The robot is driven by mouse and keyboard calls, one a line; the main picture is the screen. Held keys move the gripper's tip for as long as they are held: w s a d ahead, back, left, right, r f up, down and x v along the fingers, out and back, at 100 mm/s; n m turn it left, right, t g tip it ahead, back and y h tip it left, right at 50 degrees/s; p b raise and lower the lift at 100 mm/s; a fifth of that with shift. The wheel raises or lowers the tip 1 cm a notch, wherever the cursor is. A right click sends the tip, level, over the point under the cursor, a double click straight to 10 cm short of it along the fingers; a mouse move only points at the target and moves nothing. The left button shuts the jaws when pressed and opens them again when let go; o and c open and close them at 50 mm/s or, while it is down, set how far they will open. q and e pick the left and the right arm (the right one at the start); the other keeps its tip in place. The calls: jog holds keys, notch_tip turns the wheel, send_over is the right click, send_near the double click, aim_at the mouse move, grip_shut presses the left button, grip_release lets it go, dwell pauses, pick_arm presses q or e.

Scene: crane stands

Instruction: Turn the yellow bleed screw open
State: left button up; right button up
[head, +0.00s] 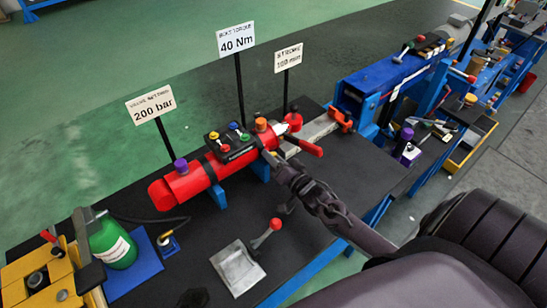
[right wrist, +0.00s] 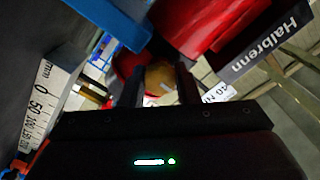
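The red hydraulic cylinder (head: 190,183) lies in blue supports on the dark bench. My right gripper (head: 270,158) is at the near side of its right half, fingers pointing at it. In the right wrist view a round, dull yellow knob, which looks like the yellow bleed screw (right wrist: 160,79), sits between the fingertips of my right gripper (right wrist: 160,85). It fills the gap, and the fingers appear closed on its sides. In the head view that knob is hidden behind the gripper. The red cylinder (right wrist: 190,25) is close above the fingers. My left gripper is not in view.
A black block with coloured knobs (head: 231,146) and an orange cap (head: 261,125) sit on top of the cylinder. Sign posts (head: 240,85) stand behind it. A red-knobbed lever on a plate (head: 238,268) is in front. A green bottle (head: 112,244) stands at left.

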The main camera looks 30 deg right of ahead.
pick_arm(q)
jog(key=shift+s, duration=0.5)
pick_arm(e)
jog(key=c, duration=0.4)
jog(key=shift+n, duration=0.3)
jog(key=shift+c, duration=0.2)
jog(key=n, duration=0.8)
jog(key=shift+a, duration=0.1)
jog(key=n, duration=0.5)
jog(key=shift+f+n, duration=0.1)
jog(key=shift+n, duration=0.2)
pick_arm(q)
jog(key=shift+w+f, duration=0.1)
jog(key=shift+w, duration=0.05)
pick_arm(e)
jog(key=n, duration=0.5)
jog(key=shift+n, duration=0.4)
jog(key=shift+a, duration=0.1)
jog(key=shift+s, duration=0.1)
